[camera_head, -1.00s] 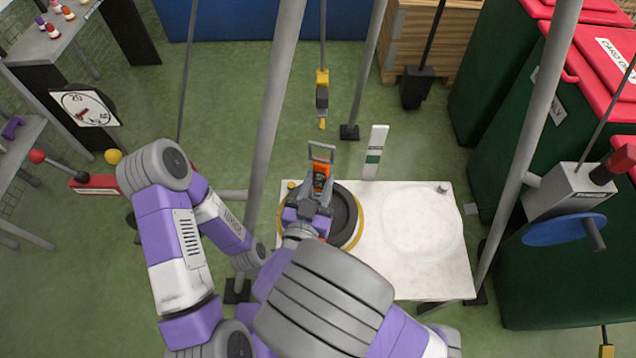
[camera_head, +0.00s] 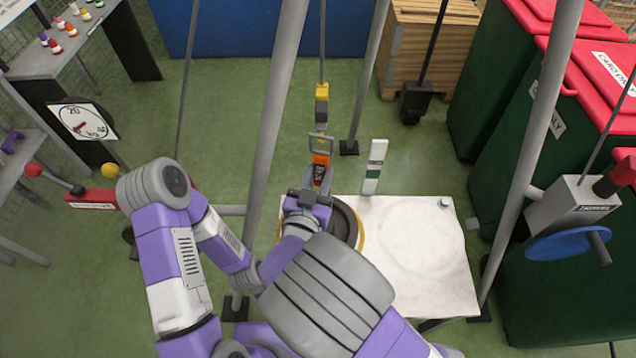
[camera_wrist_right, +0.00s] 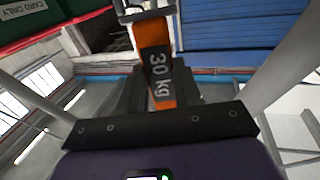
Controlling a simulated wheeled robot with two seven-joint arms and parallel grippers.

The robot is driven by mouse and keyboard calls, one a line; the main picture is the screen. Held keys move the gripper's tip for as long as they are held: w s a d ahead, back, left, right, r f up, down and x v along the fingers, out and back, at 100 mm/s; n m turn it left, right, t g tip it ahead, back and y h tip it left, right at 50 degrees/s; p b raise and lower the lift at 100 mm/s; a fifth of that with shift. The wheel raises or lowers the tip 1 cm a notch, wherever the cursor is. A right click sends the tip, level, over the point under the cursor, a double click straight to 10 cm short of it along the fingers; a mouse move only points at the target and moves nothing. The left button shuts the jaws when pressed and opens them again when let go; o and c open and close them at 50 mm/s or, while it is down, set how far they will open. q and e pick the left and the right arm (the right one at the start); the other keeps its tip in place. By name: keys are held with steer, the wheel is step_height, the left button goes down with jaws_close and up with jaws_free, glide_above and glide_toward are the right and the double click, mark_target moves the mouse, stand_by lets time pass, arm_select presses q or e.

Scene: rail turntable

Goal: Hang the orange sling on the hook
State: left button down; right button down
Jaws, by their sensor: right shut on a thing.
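The orange sling (camera_head: 320,159) has a grey loop (camera_head: 321,143) at its top and stands upright in my right gripper (camera_head: 317,177). The gripper is shut on its lower part. In the right wrist view the sling (camera_wrist_right: 156,58) shows a dark "30 kg" label, between the fingers (camera_wrist_right: 160,95). The hook (camera_head: 321,111) hangs on a rod under a yellow block, straight above the loop in the head view. The hook's lower end meets or overlaps the loop there; I cannot tell whether it is through it. My left gripper is not visible.
Grey posts (camera_head: 273,125) stand close on the left and right. A black weight (camera_head: 415,100) hangs at the back right. A blue handwheel (camera_head: 565,238) is at the right.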

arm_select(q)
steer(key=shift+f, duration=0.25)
arm_select(e)
steer(key=shift+w+f, duration=0.1)
steer(key=shift+w, duration=1.2)
arm_select(q)
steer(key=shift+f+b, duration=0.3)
steer(key=shift+b, duration=0.25)
arm_select(e)
steer(key=shift+w+f, duration=0.5)
steer(key=shift+w, duration=0.1)
steer(key=c, duration=0.7)
jaws_free()
